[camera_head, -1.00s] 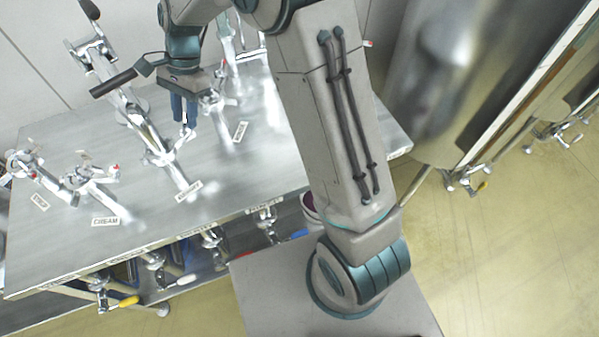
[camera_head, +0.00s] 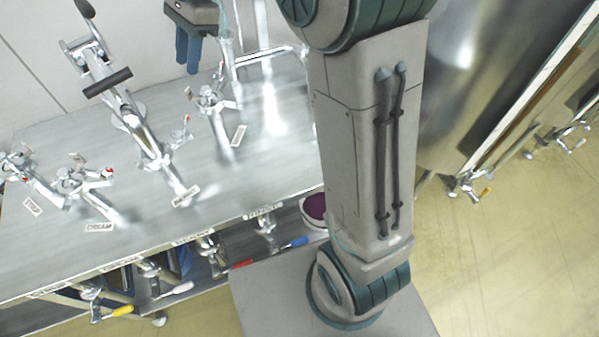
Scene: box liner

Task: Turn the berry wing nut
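My gripper (camera_head: 188,52) hangs at the top of the head view with its blue fingers pointing down. A narrow gap shows between the fingers, and nothing is seen held. It is above and apart from the metal fittings on the steel table. Fittings with small wing-like handles stand there: one (camera_head: 210,98) below the gripper to the right, one (camera_head: 180,134) beside the tall lever press, and others at the left (camera_head: 82,178). One label reads CREAM (camera_head: 99,227). The other labels are too small or blurred to read, so I cannot tell which wing nut is berry.
The steel table (camera_head: 60,128) carries the tall lever press (camera_head: 138,122) with a dark handle. Valves with coloured handles (camera_head: 122,311) hang under its front edge. A purple-filled round container (camera_head: 314,206) sits beside my arm. A large shiny tank (camera_head: 455,90) stands at the right.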

